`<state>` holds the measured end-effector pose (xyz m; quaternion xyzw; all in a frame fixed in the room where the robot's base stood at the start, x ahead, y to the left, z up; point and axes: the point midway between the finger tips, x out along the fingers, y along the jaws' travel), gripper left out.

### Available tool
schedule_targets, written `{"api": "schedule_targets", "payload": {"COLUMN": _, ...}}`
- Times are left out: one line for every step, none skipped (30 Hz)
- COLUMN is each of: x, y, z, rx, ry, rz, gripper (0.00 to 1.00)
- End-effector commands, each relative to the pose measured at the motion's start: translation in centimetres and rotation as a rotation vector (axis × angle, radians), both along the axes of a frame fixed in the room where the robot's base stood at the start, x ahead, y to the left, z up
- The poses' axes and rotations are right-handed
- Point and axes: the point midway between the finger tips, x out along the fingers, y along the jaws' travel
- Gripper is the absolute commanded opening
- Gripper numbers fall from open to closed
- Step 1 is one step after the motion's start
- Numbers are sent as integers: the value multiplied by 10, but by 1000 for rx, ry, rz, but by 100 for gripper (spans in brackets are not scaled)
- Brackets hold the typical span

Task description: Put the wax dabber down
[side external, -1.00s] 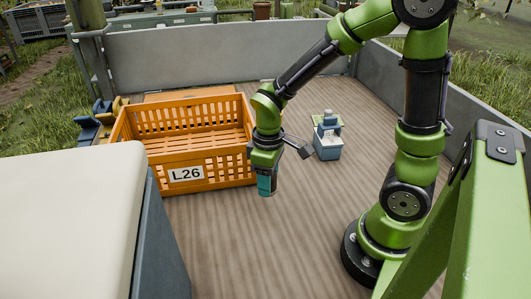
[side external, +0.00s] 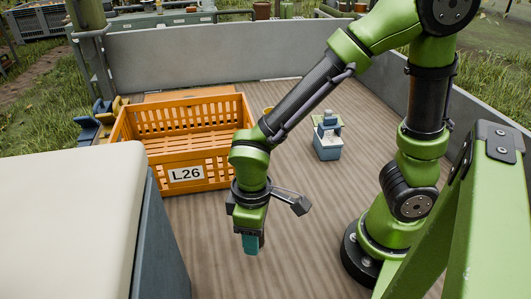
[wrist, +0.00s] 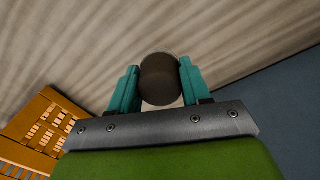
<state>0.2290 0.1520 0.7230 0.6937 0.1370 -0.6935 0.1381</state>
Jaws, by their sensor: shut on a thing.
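My gripper (side external: 251,244) points down over the wooden deck (side external: 310,225) in front of the orange crate. In the wrist view, the teal fingers of my gripper (wrist: 159,88) are shut on a dark brown, rounded thing, which I take to be the wax dabber (wrist: 160,80). Only its rounded end shows there; the rest is hidden. In the side view the dabber cannot be made out behind the fingers. I cannot tell whether it touches the deck.
The orange crate (side external: 219,175) labelled L26 looks empty and stands behind and left of my gripper. A small blue-grey device (side external: 327,149) stands at the back right. A cream-topped box (side external: 65,215) fills the front left. The deck's middle is clear.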

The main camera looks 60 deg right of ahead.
Motion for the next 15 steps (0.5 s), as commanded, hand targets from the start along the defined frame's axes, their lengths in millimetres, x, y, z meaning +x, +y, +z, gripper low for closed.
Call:
{"api": "schedule_targets", "payload": {"x": -1, "y": -1, "z": -9, "rx": -3, "ry": 5, "rz": -1, "gripper": 18}}
{"api": "schedule_targets", "payload": {"x": -1, "y": 0, "z": -13, "rx": -3, "ry": 4, "rz": 0, "gripper": 18}}
{"api": "schedule_targets", "payload": {"x": -1, "y": 0, "z": -18, "rx": -2, "ry": 4, "rz": 0, "gripper": 18}}
{"api": "schedule_targets", "payload": {"x": 0, "y": 0, "z": -20, "rx": -2, "ry": 4, "rz": 0, "gripper": 18}}
{"api": "schedule_targets", "payload": {"x": 0, "y": 0, "z": -23, "rx": -1, "ry": 3, "rz": 0, "gripper": 18}}
{"api": "schedule_targets", "payload": {"x": -1, "y": 0, "z": -27, "rx": -2, "ry": 4, "rz": 0, "gripper": 18}}
{"api": "schedule_targets", "payload": {"x": -1, "y": -1, "z": -30, "rx": -2, "ry": 4, "rz": 0, "gripper": 18}}
{"api": "schedule_targets", "payload": {"x": -1, "y": -1, "z": -35, "rx": -3, "ry": 4, "rz": 0, "gripper": 18}}
{"api": "schedule_targets", "payload": {"x": -1, "y": -1, "z": -41, "rx": -3, "ry": 4, "rz": 2, "gripper": 18}}
{"api": "schedule_targets", "payload": {"x": -1, "y": -1, "z": -45, "rx": -3, "ry": 4, "rz": 2, "gripper": 18}}
{"api": "schedule_targets", "payload": {"x": -1, "y": -1, "z": -49, "rx": -3, "ry": 4, "rz": 1, "gripper": 18}}
{"api": "schedule_targets", "payload": {"x": 0, "y": 0, "z": -54, "rx": -2, "ry": 4, "rz": 0, "gripper": 18}}
{"api": "schedule_targets", "payload": {"x": 0, "y": 0, "z": -56, "rx": -2, "ry": 4, "rz": 0, "gripper": 18}}
{"api": "schedule_targets", "payload": {"x": 0, "y": 0, "z": -58, "rx": -1, "ry": 2, "rz": 0, "gripper": 18}}
{"api": "schedule_targets", "payload": {"x": 0, "y": 0, "z": -59, "rx": 0, "ry": 1, "rz": 0, "gripper": 18}}
